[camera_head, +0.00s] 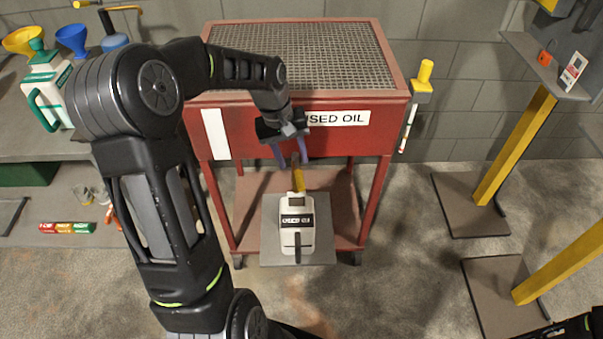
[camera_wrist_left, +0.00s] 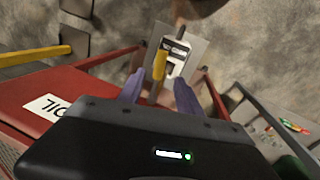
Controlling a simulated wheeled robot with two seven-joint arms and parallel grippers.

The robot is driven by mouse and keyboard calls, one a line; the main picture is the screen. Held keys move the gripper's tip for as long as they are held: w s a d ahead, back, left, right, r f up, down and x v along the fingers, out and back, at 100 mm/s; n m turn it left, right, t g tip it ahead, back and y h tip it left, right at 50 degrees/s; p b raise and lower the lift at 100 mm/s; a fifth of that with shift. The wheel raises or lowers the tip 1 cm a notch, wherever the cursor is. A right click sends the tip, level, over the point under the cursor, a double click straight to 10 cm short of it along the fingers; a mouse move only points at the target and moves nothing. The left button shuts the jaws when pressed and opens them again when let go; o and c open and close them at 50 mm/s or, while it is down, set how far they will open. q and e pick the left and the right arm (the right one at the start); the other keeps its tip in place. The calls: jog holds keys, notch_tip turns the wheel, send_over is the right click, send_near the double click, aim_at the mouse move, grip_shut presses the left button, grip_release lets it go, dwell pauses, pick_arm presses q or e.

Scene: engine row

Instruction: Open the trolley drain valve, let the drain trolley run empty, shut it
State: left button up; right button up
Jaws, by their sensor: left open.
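The red drain trolley (camera_head: 268,108) stands in the middle of the head view, with a grated top and a "USED OIL" label. Its yellow valve lever (camera_head: 298,180) shows just below my left gripper, and it also shows in the left wrist view (camera_wrist_left: 160,63). A white container (camera_head: 296,225) stands on a grey plate in front of the trolley, below the lever. My left gripper (camera_head: 291,160) is open at the trolley's front, its purple fingers on either side of the lever's line. In the left wrist view the fingers (camera_wrist_left: 160,88) are apart. I cannot tell whether they touch the lever.
Yellow posts (camera_head: 515,145) on floor plates stand at the right. A yellow-topped gauge (camera_head: 422,82) is on the trolley's right side.

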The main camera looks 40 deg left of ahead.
aim_at(299, 178)
pick_arm(q)
jog(key=f, duration=0.5)
jog(key=w+d+f+p, duration=0.1)
jog(key=f, duration=0.1)
jog(key=shift+f, duration=0.3)
grip_shut()
dwell(1.2)
